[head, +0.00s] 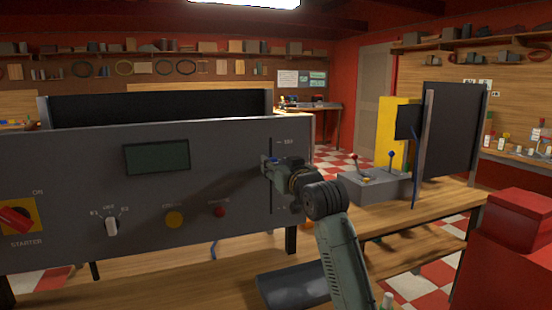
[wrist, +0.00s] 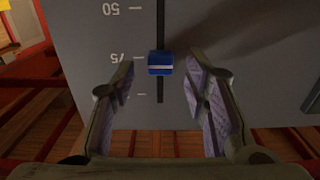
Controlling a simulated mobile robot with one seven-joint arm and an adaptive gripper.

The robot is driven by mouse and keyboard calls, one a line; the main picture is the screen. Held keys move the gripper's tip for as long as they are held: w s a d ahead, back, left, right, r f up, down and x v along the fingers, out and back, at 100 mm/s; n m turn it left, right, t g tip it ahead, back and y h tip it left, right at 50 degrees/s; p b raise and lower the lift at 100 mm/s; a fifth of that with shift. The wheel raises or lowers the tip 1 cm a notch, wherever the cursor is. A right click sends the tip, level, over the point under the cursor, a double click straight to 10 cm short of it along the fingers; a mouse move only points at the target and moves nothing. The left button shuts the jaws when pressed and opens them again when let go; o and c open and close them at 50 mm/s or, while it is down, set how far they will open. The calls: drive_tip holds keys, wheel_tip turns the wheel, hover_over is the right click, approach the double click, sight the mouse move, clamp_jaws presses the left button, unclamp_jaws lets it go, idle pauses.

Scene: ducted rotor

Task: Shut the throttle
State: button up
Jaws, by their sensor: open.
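The throttle slider's blue knob (wrist: 160,63), with a pale line across it, sits in a dark straight slot (wrist: 160,20). In the wrist view, it is next to the mark 75, and the mark 50 is farther up the picture; the numbers look upside down. My gripper (wrist: 160,75) is open, with one finger on each side of the knob and a gap visible on both sides. In the head view, my gripper (head: 272,165) is at the slot on the right part of the grey control panel (head: 70,165) and partly hides the slot and knob.
The panel also carries a red starter switch (head: 15,219), a selector (head: 111,226), a yellow button (head: 174,219), a small red button (head: 219,211) and a display (head: 157,157). A grey lever box (head: 375,188) stands on the wooden bench (head: 425,212) to the right.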

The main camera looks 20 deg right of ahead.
drive_tip(key=shift+w, duration=0.55)
clamp_jaws()
idle(0.5)
